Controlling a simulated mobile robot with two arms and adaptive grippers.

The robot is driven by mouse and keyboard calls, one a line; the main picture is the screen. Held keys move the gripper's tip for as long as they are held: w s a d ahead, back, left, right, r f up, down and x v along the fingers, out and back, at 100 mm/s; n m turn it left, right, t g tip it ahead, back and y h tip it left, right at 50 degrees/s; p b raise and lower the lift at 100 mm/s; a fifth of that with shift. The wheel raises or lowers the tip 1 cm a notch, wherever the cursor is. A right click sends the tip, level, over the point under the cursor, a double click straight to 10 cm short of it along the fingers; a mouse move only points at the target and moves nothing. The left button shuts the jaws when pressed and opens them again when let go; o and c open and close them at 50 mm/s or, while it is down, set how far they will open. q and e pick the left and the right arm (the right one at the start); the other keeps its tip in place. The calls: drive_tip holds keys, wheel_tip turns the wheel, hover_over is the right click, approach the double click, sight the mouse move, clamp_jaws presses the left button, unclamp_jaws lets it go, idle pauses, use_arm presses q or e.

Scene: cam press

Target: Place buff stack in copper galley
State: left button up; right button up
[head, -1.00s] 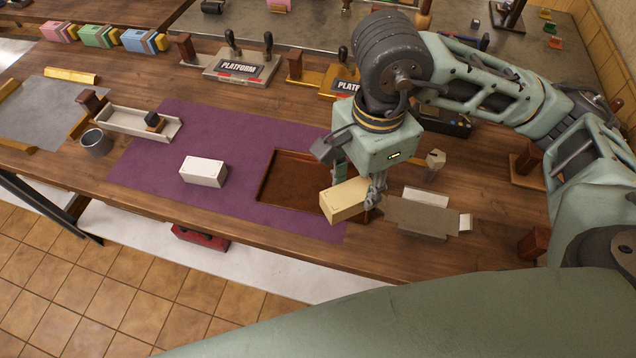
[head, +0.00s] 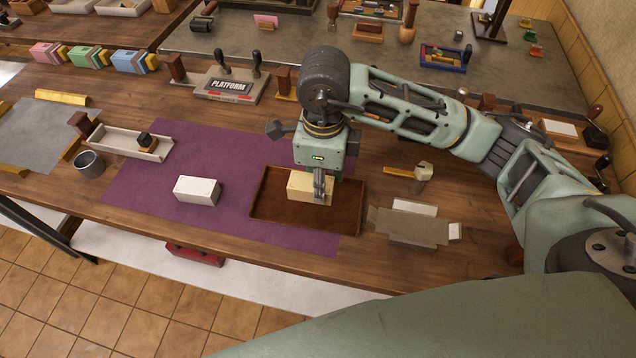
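The buff stack (head: 302,188), a pale tan block, is inside the outline of the copper galley (head: 343,219), a shallow reddish-brown tray on the purple mat. The block is toward the tray's back and middle; I cannot tell whether it touches the floor. My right gripper (head: 320,186) points down from above with one finger against the block's near side; the other finger is hidden behind it. It appears shut on the block. My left gripper is not in view.
A white stack (head: 197,190) lies on the purple mat (head: 150,192) left of the galley. A grey flat carton (head: 412,225) and a small mallet (head: 421,171) lie to the right. A metal cup (head: 89,164) and a pale tray (head: 120,146) stand at the left.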

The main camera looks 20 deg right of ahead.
drive_tip(key=shift+w+a+f, duration=0.1)
drive_tip(key=shift+w+f, duration=0.35)
drive_tip(key=shift+w, duration=0.25)
wheel_tip(320, 180, down, 3)
drive_tip(key=shift+f+p, duration=0.1)
drive_tip(key=shift+p, duration=0.75)
drive_tip(key=shift+f, duration=0.35)
drive_tip(key=shift+f, duration=0.1)
drive_tip(key=shift+f, duration=0.1)
drive_tip(key=o, duration=1.2)
